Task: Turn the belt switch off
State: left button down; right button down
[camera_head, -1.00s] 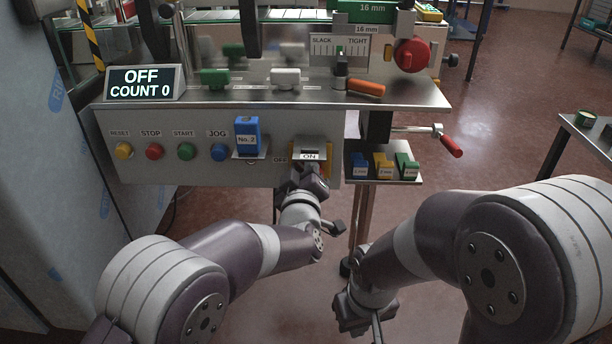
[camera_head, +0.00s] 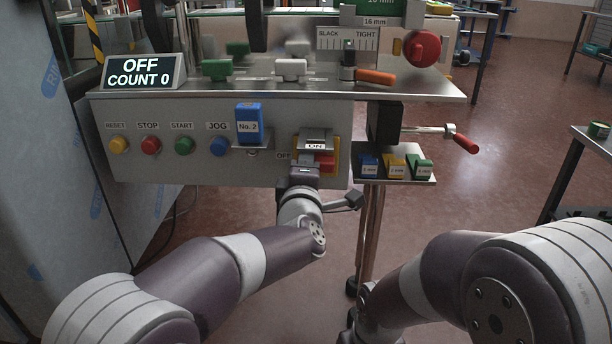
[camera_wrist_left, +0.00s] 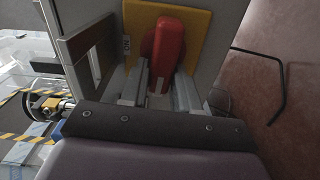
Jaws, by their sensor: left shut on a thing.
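The belt switch is a red handle (camera_head: 325,162) on a yellow plate (camera_head: 337,150), at the right end of the grey control panel. Its ON label (camera_head: 315,146) is above and its OFF label (camera_head: 283,156) to the left. My left gripper (camera_head: 304,176) is at the switch from below. In the left wrist view, the red handle (camera_wrist_left: 166,45) lies between the two fingers of my left gripper (camera_wrist_left: 160,88), which is shut on it. The handle's long side runs roughly sideways in the head view. My right arm is at lower right; its gripper is out of view.
The display (camera_head: 143,72) reads OFF, COUNT 0. A metal guard (camera_wrist_left: 88,50) stands beside the switch plate. A blue No. 2 block (camera_head: 249,122) and push buttons are to the left. A small shelf (camera_head: 425,179) with coloured blocks and a red-handled crank (camera_head: 465,144) are to the right.

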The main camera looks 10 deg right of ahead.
pick_arm(q)
jog(key=shift+f+n+b, duration=0.2)
jog(key=shift+n+b, duration=0.1)
jog(key=shift+n, duration=0.1)
jog(key=c, duration=0.9)
grip_release()
jog(key=shift+r, duration=0.1)
jog(key=p+v, duration=0.3)
jog(key=v, duration=0.9)
jog(key=shift+s+a, duration=0.15)
jog(key=shift+s, duration=0.25)
